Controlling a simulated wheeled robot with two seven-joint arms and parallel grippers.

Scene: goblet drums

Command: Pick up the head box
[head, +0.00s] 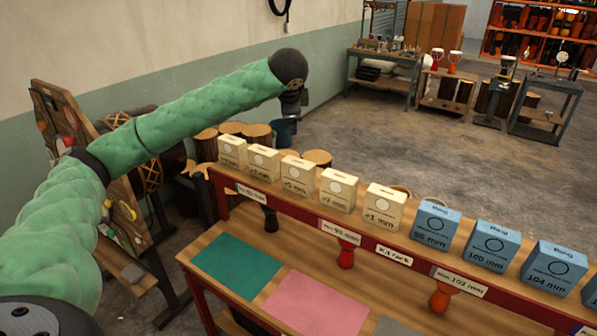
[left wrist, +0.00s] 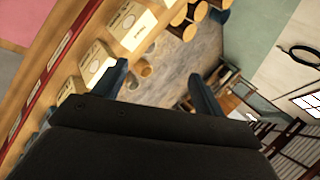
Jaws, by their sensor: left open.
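Cream boxes stand in a row on the upper shelf of the rack (head: 395,253). They are the far-left box (head: 232,150), then others (head: 264,160), (head: 298,174), (head: 338,190) and a right one (head: 384,206) marked in mm. Which is the head box I cannot tell; their top print is too small. My left gripper (head: 293,108) is in the air above and behind the row's left part, empty. In the left wrist view its fingers (left wrist: 160,86) are spread apart, with cream boxes (left wrist: 130,24), (left wrist: 97,62) to their upper left. My right gripper is out of view.
Blue ring boxes (head: 436,226), (head: 492,245), (head: 553,267) continue the row to the right. Below lies a bench with a green mat (head: 237,265) and a pink mat (head: 315,303). Wooden logs (head: 257,134) stand behind the rack. The floor beyond is largely clear.

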